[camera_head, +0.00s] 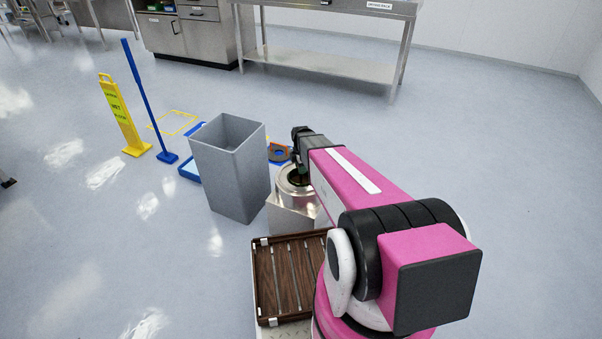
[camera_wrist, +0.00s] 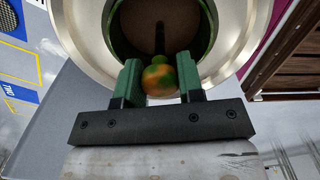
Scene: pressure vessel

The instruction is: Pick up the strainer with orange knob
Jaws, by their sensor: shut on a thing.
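The strainer (camera_wrist: 160,78) shows by its orange knob with green patches in the wrist view. A brown round surface with a dark bar and a dark green edge lies behind the knob, inside the opening of a metal vessel (camera_wrist: 80,28). How much of this surface belongs to the strainer I cannot tell. My gripper (camera_wrist: 159,70) has its two green fingers closed on either side of the knob. In the head view the vessel (camera_head: 292,212) stands below my gripper, and my arm partly hides it.
A tall grey bin (camera_head: 228,175) stands just left of the vessel. A brown slatted tray (camera_head: 264,280) is in front of it. A yellow floor sign (camera_head: 121,118) and a blue-handled tool (camera_head: 147,100) stand farther left. A steel table (camera_head: 330,65) is at the back; floor on the right is clear.

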